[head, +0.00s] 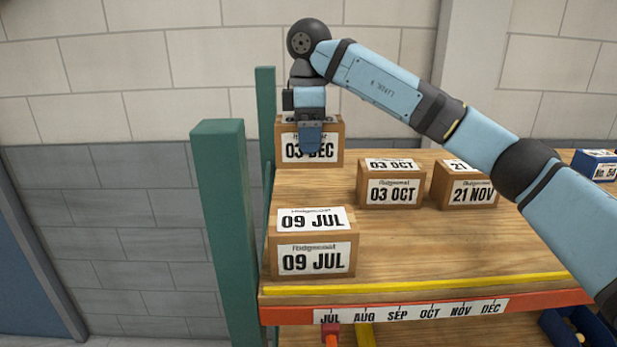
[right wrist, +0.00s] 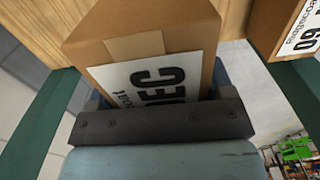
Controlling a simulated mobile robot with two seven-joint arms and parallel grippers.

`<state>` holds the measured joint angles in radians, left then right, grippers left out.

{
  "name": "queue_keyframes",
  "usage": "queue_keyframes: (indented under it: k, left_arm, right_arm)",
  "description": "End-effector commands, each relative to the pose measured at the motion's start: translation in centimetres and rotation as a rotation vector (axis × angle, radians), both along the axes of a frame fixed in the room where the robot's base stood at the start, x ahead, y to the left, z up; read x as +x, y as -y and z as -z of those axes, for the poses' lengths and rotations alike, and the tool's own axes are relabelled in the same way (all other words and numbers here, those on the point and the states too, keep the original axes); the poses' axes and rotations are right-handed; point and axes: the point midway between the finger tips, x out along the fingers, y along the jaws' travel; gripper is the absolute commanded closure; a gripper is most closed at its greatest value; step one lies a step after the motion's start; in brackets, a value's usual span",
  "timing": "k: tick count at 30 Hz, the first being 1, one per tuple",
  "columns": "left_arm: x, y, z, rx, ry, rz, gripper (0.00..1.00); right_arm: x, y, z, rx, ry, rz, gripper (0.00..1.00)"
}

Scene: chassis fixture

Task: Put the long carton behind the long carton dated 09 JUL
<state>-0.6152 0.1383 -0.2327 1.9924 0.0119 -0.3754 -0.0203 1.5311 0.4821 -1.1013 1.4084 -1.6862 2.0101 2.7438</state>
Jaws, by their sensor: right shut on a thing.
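The long carton dated 03 DEC (head: 333,148) is brown with a white label. My right gripper (head: 311,142) is shut on it from above, covering part of the label. The carton is at the far left of the shelf, behind the long carton dated 09 JUL (head: 315,259), with a gap between them. I cannot tell whether its base touches the shelf. The right wrist view shows the held carton (right wrist: 150,35) against the dark jaw (right wrist: 160,122), and part of the 09 JUL carton (right wrist: 270,28) at the upper right. My left gripper is not in view.
The wooden shelf (head: 420,240) carries a 03 OCT carton (head: 391,190) and a 21 NOV carton (head: 468,190) to the right. A green post (head: 222,230) stands at the left edge. A month strip (head: 410,310) runs along the front, behind it a yellow line (head: 420,285).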

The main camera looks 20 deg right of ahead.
Motion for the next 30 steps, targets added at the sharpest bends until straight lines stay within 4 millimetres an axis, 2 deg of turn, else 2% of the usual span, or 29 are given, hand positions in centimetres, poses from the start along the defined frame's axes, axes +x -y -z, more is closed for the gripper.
queue_keyframes:
  k: [1,4,14,21,30]
  left_arm:
    - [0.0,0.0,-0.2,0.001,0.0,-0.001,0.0]
    - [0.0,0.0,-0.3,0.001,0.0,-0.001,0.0]
    - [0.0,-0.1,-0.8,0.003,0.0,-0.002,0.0]
    - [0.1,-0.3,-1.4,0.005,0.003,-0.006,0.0]
    - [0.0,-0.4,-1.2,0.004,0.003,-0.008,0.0]
  right_arm:
    - [-0.1,0.0,1.2,0.002,-0.003,-0.001,0.67]
    - [-0.1,0.0,3.1,0.002,-0.001,-0.001,0.67]
    - [0.0,0.0,5.7,0.001,0.001,0.0,0.67]
    - [0.0,0.1,8.9,0.0,0.001,0.0,0.67]
    - [0.0,0.0,9.3,0.0,0.002,0.0,0.67]
